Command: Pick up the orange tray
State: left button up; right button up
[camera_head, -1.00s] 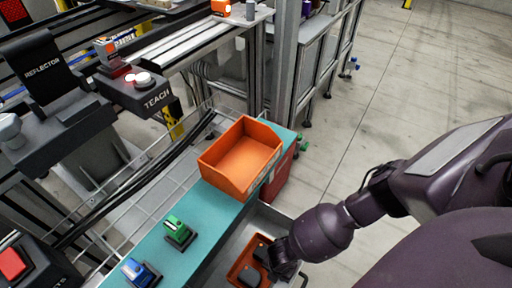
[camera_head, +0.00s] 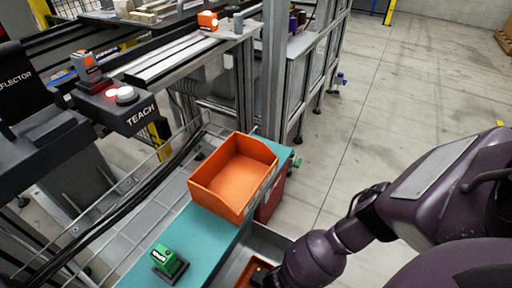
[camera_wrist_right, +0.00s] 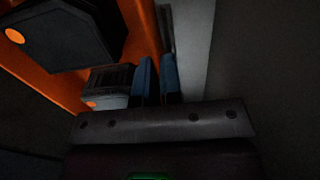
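A shallow orange tray (camera_head: 247,272) with dark items in it shows at the bottom edge of the head view, inside a grey container, partly cut off. In the right wrist view its orange wall (camera_wrist_right: 143,25) runs down to my fingers, with dark blocks to the left. My right gripper (camera_wrist_right: 157,62) is at the tray's right side, pointing down. Its two blue-grey fingers stand close together with a narrow dark gap. I cannot tell whether the wall is between them. A larger, empty orange bin (camera_head: 235,176) sits above on the teal shelf. My left gripper is out of view.
The teal shelf (camera_head: 205,240) also carries a green device (camera_head: 167,260). The grey container (camera_head: 268,243) encloses the tray closely. Metal frames and a TEACH button box (camera_head: 120,105) stand to the left. Open floor (camera_head: 400,80) lies to the right.

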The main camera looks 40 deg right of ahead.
grip_shut()
